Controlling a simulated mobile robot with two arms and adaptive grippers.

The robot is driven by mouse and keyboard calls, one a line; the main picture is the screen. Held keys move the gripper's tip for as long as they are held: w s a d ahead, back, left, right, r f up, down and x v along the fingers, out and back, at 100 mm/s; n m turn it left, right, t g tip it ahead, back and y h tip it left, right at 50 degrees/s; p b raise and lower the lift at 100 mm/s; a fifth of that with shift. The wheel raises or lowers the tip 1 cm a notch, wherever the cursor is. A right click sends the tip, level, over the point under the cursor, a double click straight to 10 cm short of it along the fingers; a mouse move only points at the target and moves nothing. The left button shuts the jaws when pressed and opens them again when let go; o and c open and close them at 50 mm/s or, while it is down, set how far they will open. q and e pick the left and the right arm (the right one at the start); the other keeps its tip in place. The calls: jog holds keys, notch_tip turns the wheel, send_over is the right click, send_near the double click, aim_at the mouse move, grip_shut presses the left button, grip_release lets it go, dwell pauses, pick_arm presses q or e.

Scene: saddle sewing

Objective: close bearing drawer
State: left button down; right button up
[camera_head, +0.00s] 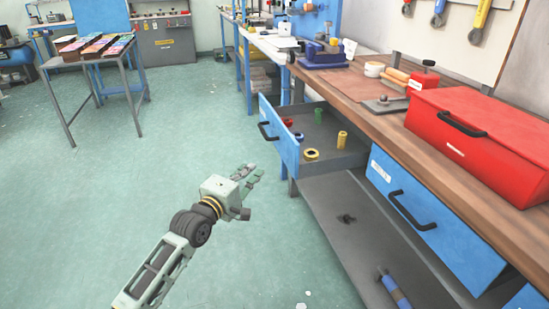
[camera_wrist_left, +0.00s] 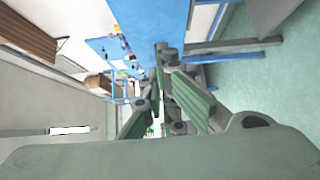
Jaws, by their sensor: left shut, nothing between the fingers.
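The bearing drawer (camera_head: 279,137) with a blue front and black handle (camera_head: 269,131) stands pulled open from the wooden workbench in the head view. Inside it lie several small parts, among them a yellow ring (camera_head: 311,155), a yellow cylinder (camera_head: 342,139), a green one (camera_head: 318,115) and a red one. My left gripper (camera_head: 252,174) is shut and empty, in front of the drawer, lower and to the left, apart from it. In the left wrist view its fingers (camera_wrist_left: 165,85) show close up. My right gripper is not in view.
A second blue drawer (camera_head: 430,225) is closed to the right. A red toolbox (camera_head: 480,130) sits on the bench (camera_head: 400,125). A grey lower shelf (camera_head: 350,235) holds a blue cylinder. The green floor at the left is free, with a small table (camera_head: 85,62) farther back.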

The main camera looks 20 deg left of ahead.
pick_arm(q)
jog(key=w+d+b, duration=0.1)
jog(key=w+d, duration=0.3)
jog(key=w, duration=0.4)
jog(key=shift+w+d+b, duration=0.25)
jog(key=shift+b, duration=0.05)
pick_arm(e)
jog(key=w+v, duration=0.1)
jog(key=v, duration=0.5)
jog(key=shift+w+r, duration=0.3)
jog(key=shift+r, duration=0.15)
